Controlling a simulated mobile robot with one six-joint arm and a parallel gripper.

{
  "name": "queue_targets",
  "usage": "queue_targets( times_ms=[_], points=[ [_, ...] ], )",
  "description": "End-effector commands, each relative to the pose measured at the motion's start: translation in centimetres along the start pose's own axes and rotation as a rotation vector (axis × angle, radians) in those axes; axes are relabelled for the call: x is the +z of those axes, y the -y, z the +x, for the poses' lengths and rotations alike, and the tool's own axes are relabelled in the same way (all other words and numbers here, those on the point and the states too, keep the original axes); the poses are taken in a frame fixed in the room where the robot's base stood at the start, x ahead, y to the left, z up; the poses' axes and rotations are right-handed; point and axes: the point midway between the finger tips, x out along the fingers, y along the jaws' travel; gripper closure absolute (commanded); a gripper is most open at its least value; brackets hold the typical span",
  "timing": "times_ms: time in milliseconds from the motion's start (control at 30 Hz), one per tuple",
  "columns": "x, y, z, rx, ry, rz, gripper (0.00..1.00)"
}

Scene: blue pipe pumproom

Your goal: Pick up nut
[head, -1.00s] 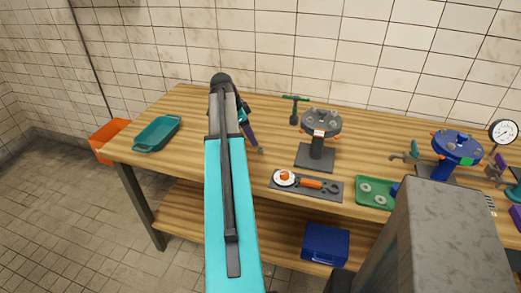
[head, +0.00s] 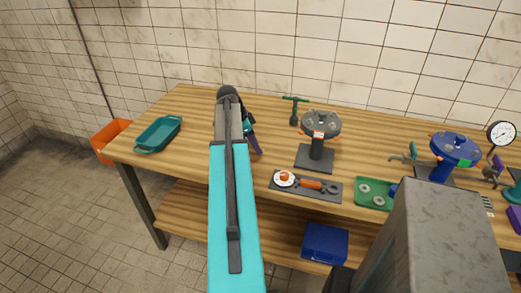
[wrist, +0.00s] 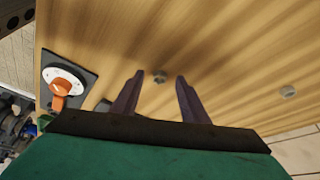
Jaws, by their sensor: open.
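A small grey nut (wrist: 159,77) lies on the wooden bench top in the wrist view, in line with the gap between my fingertips. A second small grey nut-like piece (wrist: 288,91) lies farther right on the wood. My gripper (wrist: 160,74) has two dark purple fingers spread apart, with nothing held between them. I cannot tell how high the fingertips are above the wood. In the head view my gripper (head: 257,152) shows only partly, beside my arm and over the bench. The nuts cannot be made out in the head view.
The bench (head: 190,150) carries a teal tray (head: 158,134) at left. A dark plate (head: 325,191) with an orange-handled part sits right of my gripper. A grey wheel stand (head: 316,152), a green tray (head: 374,206) and a blue wheel stand (head: 455,150) stand farther right.

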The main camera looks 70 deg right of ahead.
Motion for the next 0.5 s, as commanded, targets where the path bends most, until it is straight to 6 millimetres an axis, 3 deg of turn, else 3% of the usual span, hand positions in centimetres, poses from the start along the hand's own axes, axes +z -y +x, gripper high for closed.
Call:
queue_targets(
  times_ms=[200,500],
  points=[
    [-0.1,0.0,1.3,0.000,0.000,0.001,0.59],
    [0.0,0.0,1.4,0.000,0.000,0.001,0.59]
  ],
)
